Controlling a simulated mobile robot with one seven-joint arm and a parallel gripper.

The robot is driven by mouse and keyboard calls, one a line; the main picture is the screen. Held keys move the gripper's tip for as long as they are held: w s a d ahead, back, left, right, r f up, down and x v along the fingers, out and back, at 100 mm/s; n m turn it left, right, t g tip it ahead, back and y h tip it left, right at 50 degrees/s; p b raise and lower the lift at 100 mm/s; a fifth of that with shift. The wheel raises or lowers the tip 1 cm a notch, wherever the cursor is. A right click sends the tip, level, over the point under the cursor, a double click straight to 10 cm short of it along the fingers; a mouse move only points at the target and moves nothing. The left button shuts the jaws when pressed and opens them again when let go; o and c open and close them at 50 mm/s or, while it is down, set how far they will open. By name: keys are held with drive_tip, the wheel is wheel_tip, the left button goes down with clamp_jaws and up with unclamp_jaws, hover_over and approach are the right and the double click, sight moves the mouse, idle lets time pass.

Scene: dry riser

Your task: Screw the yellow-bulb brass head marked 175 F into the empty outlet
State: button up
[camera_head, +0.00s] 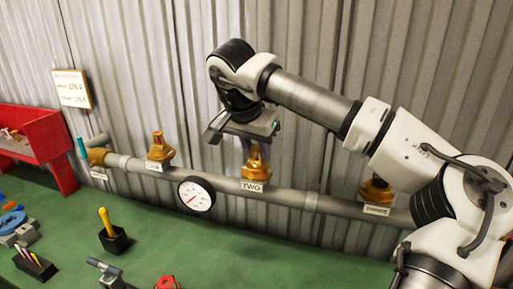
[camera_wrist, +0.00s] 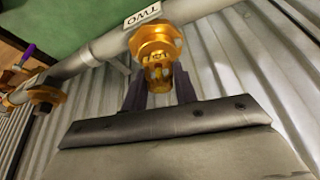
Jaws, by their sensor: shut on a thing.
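A brass head (camera_wrist: 159,70) is between the two dark fingers of my gripper (camera_wrist: 160,88) in the wrist view. My gripper (camera_head: 256,150) is shut on it, above the outlet labelled TWO (camera_head: 254,175) on the grey pipe. The head stands upright at the brass hex fitting (camera_wrist: 155,40) of that outlet and seems to meet it; how far it is threaded in cannot be told. The fingers hide part of it, and its bulb colour and marking are not readable. A brass head with a red top (camera_head: 158,148) stands at the first outlet.
Outlet THREE (camera_head: 376,192) has a brass fitting, partly behind my arm. A round gauge (camera_head: 197,194) hangs on the pipe. A sign (camera_head: 72,88) reading 175 F is on the corrugated wall. Tools, a black cup (camera_head: 113,240) and a red bin (camera_head: 50,140) occupy the green bench.

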drive_tip(key=m+h, duration=0.1)
drive_tip(key=m, duration=0.2)
drive_tip(key=shift+g, duration=0.3)
drive_tip(key=shift+r, duration=0.1)
drive_tip(key=shift+r+m+g+h+p, duration=0.15)
drive_tip(key=shift+m+g+h+p, duration=0.15)
drive_tip(key=shift+m+p, duration=0.7)
drive_tip(key=m+g, duration=0.1)
drive_tip(key=m, duration=0.1)
drive_tip(key=shift+w+m, duration=0.1)
drive_tip(key=shift+m, duration=0.3)
drive_tip(key=shift+f+m+h, duration=0.2)
drive_tip(key=shift+m+h, duration=0.1)
drive_tip(key=shift+m, duration=0.2)
drive_tip(key=o, duration=1.1)
drive_tip(key=shift+c, duration=0.2)
